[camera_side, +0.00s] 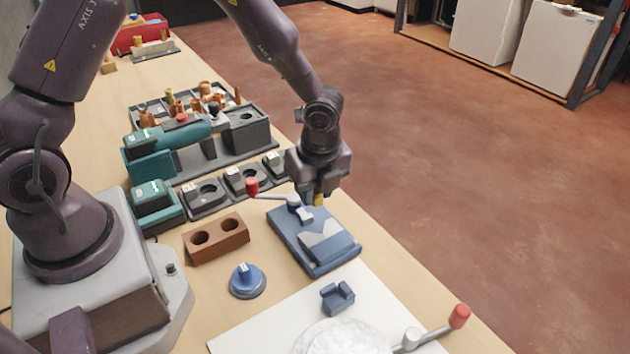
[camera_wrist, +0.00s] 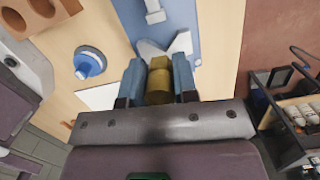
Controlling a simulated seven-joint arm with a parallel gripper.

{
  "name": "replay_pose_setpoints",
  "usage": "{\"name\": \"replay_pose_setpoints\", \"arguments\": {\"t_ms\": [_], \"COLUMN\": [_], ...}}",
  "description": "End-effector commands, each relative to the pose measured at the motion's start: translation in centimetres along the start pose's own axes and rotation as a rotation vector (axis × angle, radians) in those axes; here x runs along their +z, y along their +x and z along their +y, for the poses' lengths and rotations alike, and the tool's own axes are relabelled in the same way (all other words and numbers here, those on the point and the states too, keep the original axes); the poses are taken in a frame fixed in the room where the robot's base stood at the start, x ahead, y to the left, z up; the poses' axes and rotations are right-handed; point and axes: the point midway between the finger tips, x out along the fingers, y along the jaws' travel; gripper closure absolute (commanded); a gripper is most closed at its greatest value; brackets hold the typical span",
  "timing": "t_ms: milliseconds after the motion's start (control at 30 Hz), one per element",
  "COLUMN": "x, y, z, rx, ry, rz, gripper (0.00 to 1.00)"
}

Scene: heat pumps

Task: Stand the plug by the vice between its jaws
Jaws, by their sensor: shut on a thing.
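My gripper (camera_side: 319,192) is shut on a brass plug (camera_wrist: 159,82), which sits between its two blue fingers in the wrist view. In the side view only a small yellow part of the plug (camera_side: 319,199) shows under my gripper; the rest is hidden. The blue vice (camera_side: 288,240), with light grey jaws, lies just below and in front of my gripper. In the wrist view the vice (camera_wrist: 211,20) lies beyond the fingertips, and the plug overlaps part of its grey V-shaped jaw (camera_wrist: 181,44). I cannot tell the plug's height above it.
A red-knobbed lever (camera_side: 252,187) sticks out left of the vice. A brown two-hole block (camera_side: 217,240) and a blue round knob (camera_side: 247,282) stand to the left. A small blue block (camera_side: 338,297) is on the white sheet in front. Teal and dark fixtures (camera_side: 180,140) crowd the back.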

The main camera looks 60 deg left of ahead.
Motion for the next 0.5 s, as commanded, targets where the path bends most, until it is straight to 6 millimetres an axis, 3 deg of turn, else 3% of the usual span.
{"name": "replay_pose_setpoints", "arguments": {"t_ms": [500], "x": [-0.4], "y": [2.6], "z": [0.0], "rx": [0.0], "ry": [0.002], "rz": [0.0], "gripper": [0.97]}}
